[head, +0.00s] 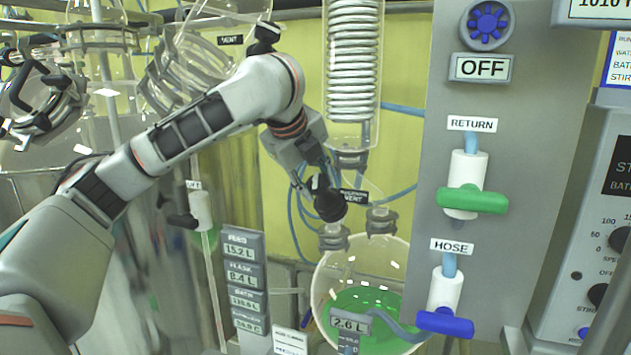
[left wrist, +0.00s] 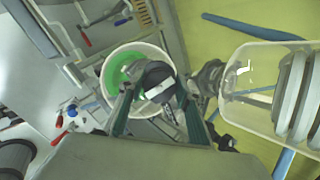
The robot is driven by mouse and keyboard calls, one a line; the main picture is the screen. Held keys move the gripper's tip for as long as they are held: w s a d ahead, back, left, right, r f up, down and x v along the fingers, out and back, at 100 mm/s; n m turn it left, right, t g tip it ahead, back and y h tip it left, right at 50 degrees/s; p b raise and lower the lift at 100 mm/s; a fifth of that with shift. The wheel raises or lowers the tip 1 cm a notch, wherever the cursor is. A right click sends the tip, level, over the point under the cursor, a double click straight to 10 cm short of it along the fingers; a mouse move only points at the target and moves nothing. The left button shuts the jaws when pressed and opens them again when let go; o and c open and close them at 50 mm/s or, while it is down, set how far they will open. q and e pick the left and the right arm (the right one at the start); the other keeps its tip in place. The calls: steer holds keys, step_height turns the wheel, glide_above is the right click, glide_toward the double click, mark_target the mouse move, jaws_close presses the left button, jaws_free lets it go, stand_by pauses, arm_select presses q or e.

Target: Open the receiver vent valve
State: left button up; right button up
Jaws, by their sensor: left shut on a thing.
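The receiver vent valve has a black knob (head: 329,206) beside a black label ending in "VENT" (head: 354,197), above the round glass receiver (head: 395,260) with green liquid in it. My left gripper (head: 318,184) reaches down from the upper left and is shut on this knob. In the left wrist view, the black knob (left wrist: 154,80) with a white mark sits between the fingers of my left gripper (left wrist: 158,100), over the receiver (left wrist: 108,84). The fingers partly hide the valve body. My right gripper is not in view.
A glass coil condenser (head: 353,70) hangs just above the gripper. To the right, a grey panel (head: 540,150) carries a green return handle (head: 472,200) and a blue hose handle (head: 445,322). Another vent label (head: 230,40) and glassware stand at the upper left.

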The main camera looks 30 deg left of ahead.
arm_select(q)
steer(key=n+g, duration=0.1)
steer(key=n, duration=0.4)
steer(key=shift+n, duration=0.3)
steer(key=n+g, duration=0.1)
steer(key=n, duration=0.3)
steer(key=shift+n, duration=0.4)
steer(key=o, duration=1.1)
steer(key=shift+g, duration=0.3)
steer(key=v, duration=1.2)
steer(key=shift+s+a, duration=0.15)
